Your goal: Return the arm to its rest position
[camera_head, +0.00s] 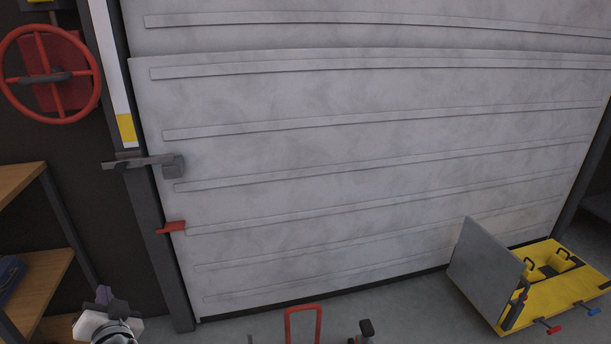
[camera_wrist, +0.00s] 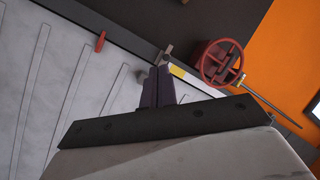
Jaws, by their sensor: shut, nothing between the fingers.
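My gripper (camera_head: 104,293) shows at the bottom left of the head view, low in front of the wooden shelves, with part of my white wrist below it. In the wrist view my gripper (camera_wrist: 158,72) has its two dark fingers together, with nothing between them. The fingers point toward the door's edge post and touch nothing that I can make out. Most of my arm is out of view.
A large grey ribbed door (camera_head: 370,150) fills the back, with a red handle (camera_head: 172,227) and a grey latch (camera_head: 150,164). A red handwheel (camera_head: 50,75) is at upper left, above wooden shelves (camera_head: 40,290). A yellow lift (camera_head: 560,285) stands at right.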

